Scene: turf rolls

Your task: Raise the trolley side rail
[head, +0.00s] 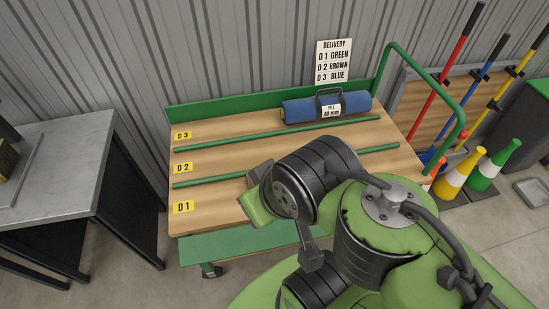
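The trolley has a wooden deck (225,208) with a green back rail (215,108) standing up along the wall side. A flat green side rail (225,247) lies along the near side, below the deck edge, in a lowered position. Its right part is hidden behind my arm. My arm reaches over the near right part of the deck, and its end is around the deck's near edge. The fingers of my gripper cannot be made out, so its opening and any contact with the rail are unclear.
A blue roll (300,110) with a black handle lies at the deck's back, marked 40 mm. Green dividers (215,181) separate lanes D1, D2 and D3. A grey table (60,165) stands left. A green push handle (438,85), cones (493,165) and tools (452,65) are right.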

